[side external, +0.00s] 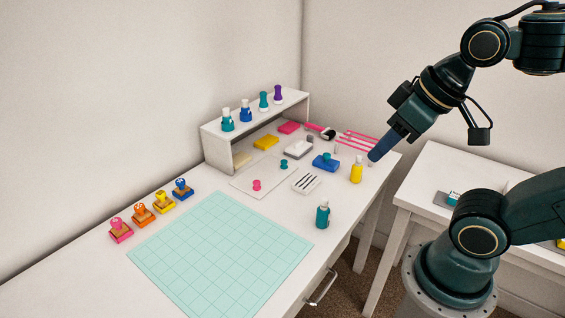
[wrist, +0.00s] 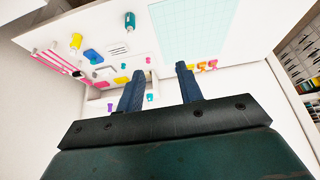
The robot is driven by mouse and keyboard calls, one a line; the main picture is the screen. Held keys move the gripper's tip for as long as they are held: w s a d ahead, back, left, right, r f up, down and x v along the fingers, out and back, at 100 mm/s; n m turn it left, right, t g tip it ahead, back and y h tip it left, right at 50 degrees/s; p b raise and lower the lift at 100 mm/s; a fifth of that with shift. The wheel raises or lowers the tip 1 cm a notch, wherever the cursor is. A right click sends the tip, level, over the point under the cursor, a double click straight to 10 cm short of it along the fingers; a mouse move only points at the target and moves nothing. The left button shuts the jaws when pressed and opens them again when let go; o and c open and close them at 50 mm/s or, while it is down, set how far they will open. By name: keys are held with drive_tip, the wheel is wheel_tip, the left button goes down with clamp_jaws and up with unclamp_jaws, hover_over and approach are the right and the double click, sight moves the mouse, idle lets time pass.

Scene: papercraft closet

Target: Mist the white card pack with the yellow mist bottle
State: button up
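The yellow mist bottle (side external: 356,171) stands upright near the right end of the white desk, and it also shows at the upper left of the wrist view (wrist: 76,41).
A teal bottle (side external: 323,215) stands near the front edge. A blue pad (side external: 326,161) and a striped white block (side external: 306,182) lie left of the yellow bottle. The shelf (side external: 213,141) holds several bottles. The mint cutting mat (side external: 220,255) is clear.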

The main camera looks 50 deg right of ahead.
idle(0.4)
drive_tip(key=o, duration=0.5)
